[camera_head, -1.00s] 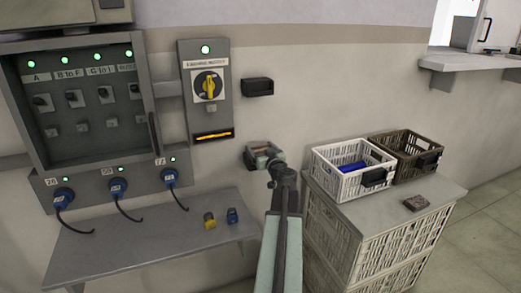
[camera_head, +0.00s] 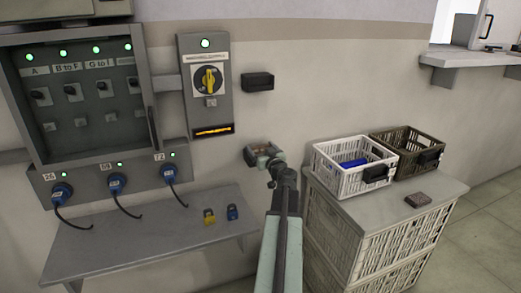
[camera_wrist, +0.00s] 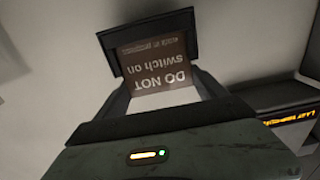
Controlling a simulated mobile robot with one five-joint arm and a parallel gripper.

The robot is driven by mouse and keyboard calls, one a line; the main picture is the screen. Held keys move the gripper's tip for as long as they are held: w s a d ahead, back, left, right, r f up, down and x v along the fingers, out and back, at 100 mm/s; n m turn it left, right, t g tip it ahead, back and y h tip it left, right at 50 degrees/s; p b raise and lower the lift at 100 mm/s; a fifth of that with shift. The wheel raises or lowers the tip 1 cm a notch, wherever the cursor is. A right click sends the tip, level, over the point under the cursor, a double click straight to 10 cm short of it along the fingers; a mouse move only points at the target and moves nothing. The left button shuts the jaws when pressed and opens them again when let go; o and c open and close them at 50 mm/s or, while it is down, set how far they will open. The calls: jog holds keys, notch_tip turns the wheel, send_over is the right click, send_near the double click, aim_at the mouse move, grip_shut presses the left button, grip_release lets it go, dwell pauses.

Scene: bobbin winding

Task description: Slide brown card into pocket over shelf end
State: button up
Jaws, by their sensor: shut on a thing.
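The brown card (camera_wrist: 158,66) shows in the wrist view with its white text upside down, "DO NOT switch on". My gripper (camera_wrist: 163,88) is shut on the card's pale end. The card's far edge meets the black pocket (camera_wrist: 150,28); I cannot tell how much of it, if any, is inside. In the head view my gripper (camera_head: 264,155) is at the wall above the right end of the grey shelf (camera_head: 140,240). It largely hides the card and the pocket (camera_head: 249,156) there.
A second black pocket (camera_head: 257,82) is higher on the wall beside the switch box (camera_head: 207,105). A yellow padlock (camera_head: 209,216) and a blue one (camera_head: 232,213) are on the shelf. A white crate (camera_head: 335,180) and a brown crate (camera_head: 400,165) stand on the cabinet at right.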

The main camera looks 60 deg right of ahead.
dwell(0.3)
jog(key=o, duration=1.3)
jog(key=shift+c, duration=0.2)
jog(key=v, duration=0.8)
jog(key=shift+w, duration=0.1)
